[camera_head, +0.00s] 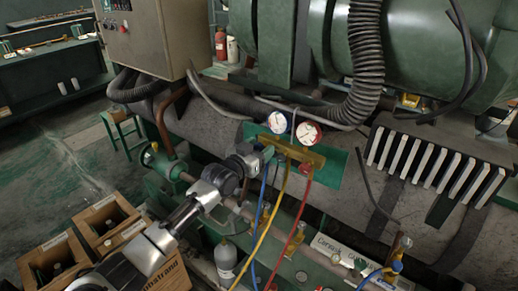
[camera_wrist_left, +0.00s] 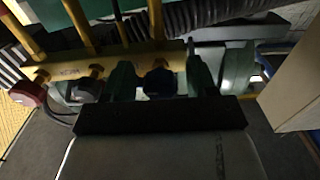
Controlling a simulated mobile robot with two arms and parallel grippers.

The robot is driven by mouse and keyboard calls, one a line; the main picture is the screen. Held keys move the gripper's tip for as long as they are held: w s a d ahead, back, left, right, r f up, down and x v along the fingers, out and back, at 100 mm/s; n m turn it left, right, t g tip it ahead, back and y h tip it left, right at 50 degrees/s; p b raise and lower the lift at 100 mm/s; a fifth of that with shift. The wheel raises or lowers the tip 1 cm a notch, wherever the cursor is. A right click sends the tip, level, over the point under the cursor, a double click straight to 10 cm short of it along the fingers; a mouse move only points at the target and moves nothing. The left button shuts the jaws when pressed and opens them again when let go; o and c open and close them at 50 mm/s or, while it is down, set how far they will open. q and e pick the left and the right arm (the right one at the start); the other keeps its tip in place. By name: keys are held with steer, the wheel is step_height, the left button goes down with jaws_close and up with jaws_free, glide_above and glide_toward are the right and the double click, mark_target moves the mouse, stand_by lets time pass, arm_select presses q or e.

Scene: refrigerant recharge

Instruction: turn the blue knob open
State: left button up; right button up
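The brass gauge manifold (camera_head: 292,150) is mounted on a green plate and carries two round dial gauges, a left gauge (camera_head: 278,122) and a right gauge (camera_head: 308,132). In the left wrist view, the dark blue knob (camera_wrist_left: 160,82) sits at the manifold's front, between the two fingers of my left gripper (camera_wrist_left: 160,78). Gaps show on both sides of the knob, so the fingers are open around it. In the head view my left gripper (camera_head: 264,153) is at the manifold's left end and the blue knob is hidden. My right gripper is not in view.
A red knob (camera_wrist_left: 28,94) is at the manifold's other end. Blue, yellow and red hoses (camera_head: 303,205) hang below it. A thick corrugated hose (camera_head: 366,60) runs down behind. Wooden crates (camera_head: 105,218) and a grey cylinder (camera_head: 226,260) stand below my left arm.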

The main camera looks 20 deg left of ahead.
arm_select(q)
steer(key=c, duration=0.9)
steer(key=shift+o, duration=0.2)
steer(key=shift+n, duration=0.4)
steer(key=n, duration=0.7)
steer(key=shift+d, duration=0.1)
steer(key=n, duration=0.6)
steer(key=shift+r+p, duration=0.1)
steer(key=shift+p, duration=0.3)
steer(key=n+p, duration=0.1)
steer(key=n, duration=0.3)
steer(key=shift+r, duration=0.1)
steer(key=shift+n+p, duration=0.4)
steer(key=shift+n, duration=0.8)
